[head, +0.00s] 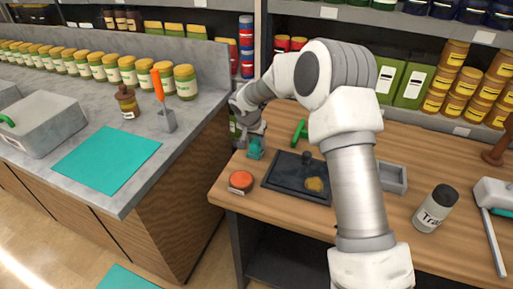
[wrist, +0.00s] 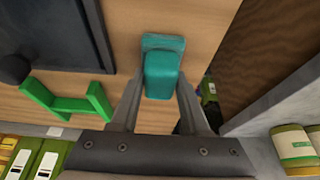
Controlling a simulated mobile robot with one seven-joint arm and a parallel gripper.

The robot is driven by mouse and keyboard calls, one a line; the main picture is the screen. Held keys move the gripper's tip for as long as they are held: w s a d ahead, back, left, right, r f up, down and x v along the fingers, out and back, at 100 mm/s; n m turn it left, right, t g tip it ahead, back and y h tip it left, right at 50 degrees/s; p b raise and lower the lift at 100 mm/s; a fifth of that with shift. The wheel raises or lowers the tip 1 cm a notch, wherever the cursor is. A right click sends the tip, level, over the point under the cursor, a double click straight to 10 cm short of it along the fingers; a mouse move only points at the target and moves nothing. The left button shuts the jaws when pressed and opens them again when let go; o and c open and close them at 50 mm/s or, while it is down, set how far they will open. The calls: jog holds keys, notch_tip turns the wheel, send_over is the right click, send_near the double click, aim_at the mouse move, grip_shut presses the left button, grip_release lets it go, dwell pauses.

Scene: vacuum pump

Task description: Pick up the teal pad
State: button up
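The teal pad (head: 255,150) is a small block with a raised grip, at the left end of the wooden worktop in the head view. In the wrist view the teal pad (wrist: 162,72) lies between my fingertips, over the wood surface. My gripper (head: 252,130) points down right above it. In the wrist view my gripper (wrist: 162,88) has one finger along each side of the pad's raised part. I cannot tell whether the fingers press on it or stand just clear. Nothing shows a clear gap under the pad.
A green bracket (head: 299,131), a dark tray (head: 283,180) and an orange-lidded tin (head: 241,181) are close by. A larger flat teal mat (head: 105,160) lies on the grey counter at left. Jars (head: 470,80) stand behind. The wooden worktop's left edge is near the pad.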

aim_at(257, 140)
grip_shut()
jog(key=shift+r, duration=0.15)
jog(key=shift+r, duration=0.25)
notch_tip(257, 140, up, 4)
jog(key=shift+f, duration=0.1)
jog(key=s+d+r, duration=0.2)
jog(key=d+r, duration=0.4)
jog(key=d, duration=0.5)
jog(key=shift+d+r, duration=0.25)
jog(key=shift+s, duration=0.1)
